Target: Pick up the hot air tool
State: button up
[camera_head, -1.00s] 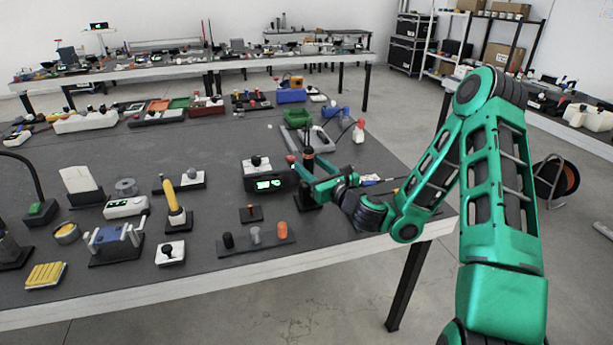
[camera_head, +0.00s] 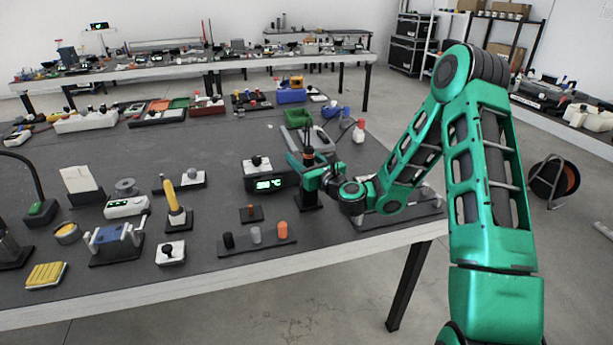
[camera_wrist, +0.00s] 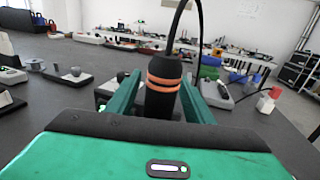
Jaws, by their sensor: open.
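The hot air tool (camera_head: 309,158) stands upright in its dark holder on the workbench, beside a black station with a lit green display (camera_head: 268,185). In the wrist view the tool (camera_wrist: 163,88) is a black cylinder with two orange bands and a cable rising from its top. My gripper (camera_head: 312,170) is at the tool, its fingers roughly level. In the wrist view my gripper (camera_wrist: 160,98) is open, with one green finger on each side of the tool. The tool's lower part is hidden behind my gripper body there. I cannot tell whether a finger touches it.
A green bin (camera_head: 297,118) and a white bottle with a red cap (camera_head: 359,132) stand behind the tool. A rack with three small cylinders (camera_head: 257,238) lies in front, left of my arm. Several other tools crowd the bench's left side.

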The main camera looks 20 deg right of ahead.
jog(key=c, duration=1)
jog(key=shift+c, duration=0.2)
notch_tip(320, 180, up, 10)
dwell(0.4)
jog(key=shift+f, duration=0.1)
